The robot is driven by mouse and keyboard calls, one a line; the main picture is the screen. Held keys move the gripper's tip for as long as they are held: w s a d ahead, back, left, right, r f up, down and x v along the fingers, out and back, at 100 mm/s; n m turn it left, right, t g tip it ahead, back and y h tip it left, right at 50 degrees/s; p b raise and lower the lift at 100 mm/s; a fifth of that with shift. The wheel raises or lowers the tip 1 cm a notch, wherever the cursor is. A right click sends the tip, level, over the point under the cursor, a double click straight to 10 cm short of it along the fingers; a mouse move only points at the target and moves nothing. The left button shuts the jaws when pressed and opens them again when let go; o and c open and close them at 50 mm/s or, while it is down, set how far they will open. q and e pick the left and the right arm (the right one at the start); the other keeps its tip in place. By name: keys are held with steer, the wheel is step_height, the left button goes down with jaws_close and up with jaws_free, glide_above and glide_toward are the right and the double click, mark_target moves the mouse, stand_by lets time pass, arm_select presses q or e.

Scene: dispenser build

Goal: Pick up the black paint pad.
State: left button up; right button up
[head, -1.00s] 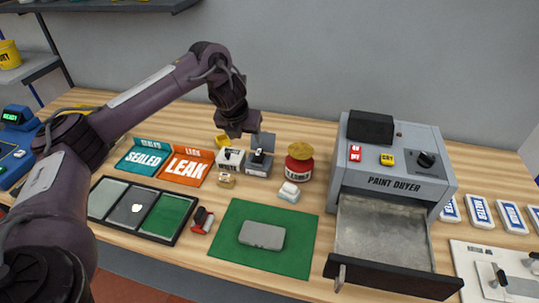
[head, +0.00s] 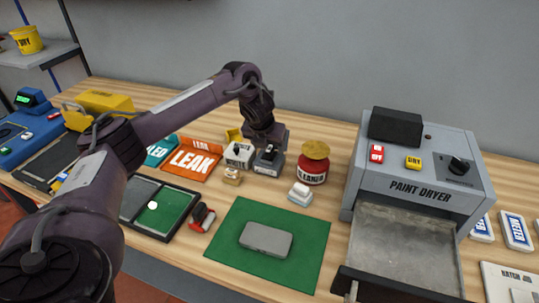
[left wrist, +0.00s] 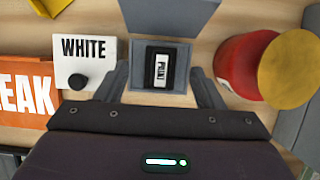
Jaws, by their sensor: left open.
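The black paint pad (head: 268,161) stands on the table, just right of the white paint pad (head: 238,153). In the left wrist view it is a dark block with a "PAINT" label (left wrist: 160,68) in a grey square holder, with a grey lid-like panel (left wrist: 168,14) beyond it. My left gripper (left wrist: 160,88) is open, with one finger on either side of the pad. I cannot tell whether the fingers touch it. In the head view the gripper (head: 265,142) is right above the pad and partly hides it. My right gripper is out of view.
A red cleaner jar (head: 313,170) with a yellow top stands close to the right. The orange LEAK tray (head: 195,161) lies to the left. A green mat (head: 230,262) with a grey case (head: 266,239) is in front, and the paint dryer (head: 415,190) is farther right.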

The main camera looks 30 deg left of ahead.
mark_target(270, 148)
arm_select(q)
steer(key=shift+x, duration=1.25)
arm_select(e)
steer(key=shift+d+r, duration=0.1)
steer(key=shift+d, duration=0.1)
arm_select(q)
steer(key=shift+c, duration=1)
steer(key=c, duration=0.9)
steer(key=shift+c, duration=0.2)
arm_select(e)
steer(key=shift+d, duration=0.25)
arm_select(q)
steer(key=shift+r, duration=0.15)
